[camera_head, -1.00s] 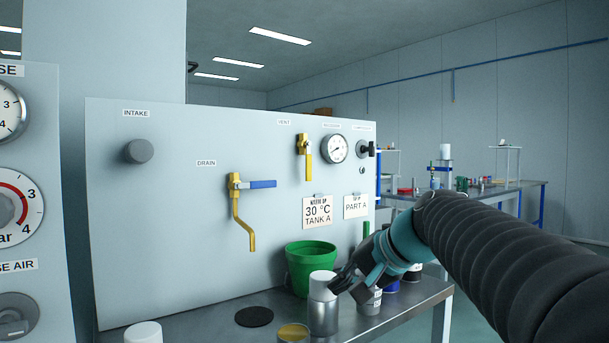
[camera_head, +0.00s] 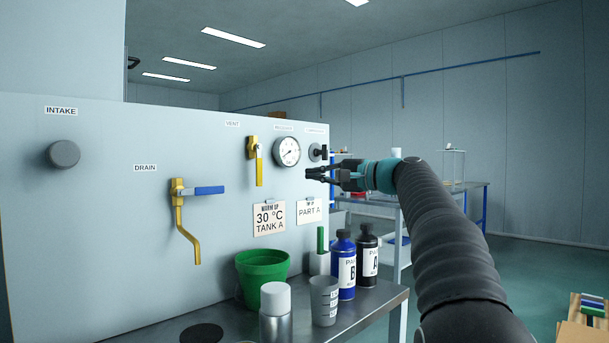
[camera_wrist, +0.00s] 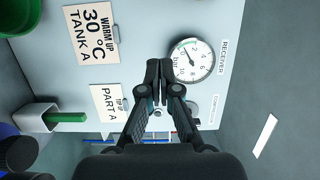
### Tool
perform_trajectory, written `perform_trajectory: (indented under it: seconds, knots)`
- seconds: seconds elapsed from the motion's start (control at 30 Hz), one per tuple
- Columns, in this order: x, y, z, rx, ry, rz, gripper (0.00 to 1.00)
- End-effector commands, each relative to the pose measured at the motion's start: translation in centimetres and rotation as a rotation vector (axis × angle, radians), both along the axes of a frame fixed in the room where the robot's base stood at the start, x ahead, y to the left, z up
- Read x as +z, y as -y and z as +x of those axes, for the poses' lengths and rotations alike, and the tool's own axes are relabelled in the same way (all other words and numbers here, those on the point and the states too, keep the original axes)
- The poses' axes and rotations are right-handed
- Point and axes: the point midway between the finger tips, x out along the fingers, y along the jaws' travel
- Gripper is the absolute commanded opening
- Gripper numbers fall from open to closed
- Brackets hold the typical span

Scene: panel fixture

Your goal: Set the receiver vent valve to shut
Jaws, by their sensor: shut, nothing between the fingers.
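The vent valve (camera_head: 252,147) is a brass-yellow fitting high on the panel, under the small VENT label (camera_head: 233,124). Its yellow lever (camera_head: 258,170) points straight down. My gripper (camera_head: 309,173) is shut and empty, in front of the panel to the right of the lever and apart from it. In the wrist view my gripper (camera_wrist: 159,68) shows both fingers together beside the receiver gauge (camera_wrist: 193,60); the vent valve is not in that view. The gauge also shows in the head view (camera_head: 287,151), right of the vent valve.
The drain valve (camera_head: 178,190), with a level blue lever, is lower left. An intake knob (camera_head: 64,154) is far left. A dark knob (camera_head: 317,152) is close above my gripper in the picture. Signs (camera_head: 269,218), a green bucket (camera_head: 262,275) and bottles (camera_head: 343,265) are below.

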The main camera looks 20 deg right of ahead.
Motion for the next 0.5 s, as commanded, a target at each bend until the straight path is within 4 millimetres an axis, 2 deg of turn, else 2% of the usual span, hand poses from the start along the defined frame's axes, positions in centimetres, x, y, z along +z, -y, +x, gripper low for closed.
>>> perform_trajectory:
  seconds: [0.2, 0.5]
  knots:
    - [0.1, -2.9, 2.9, 0.004, -0.001, -0.002, 0.0]
    - [0.1, -5.9, 6.3, 0.001, -0.001, -0.001, 0.0]
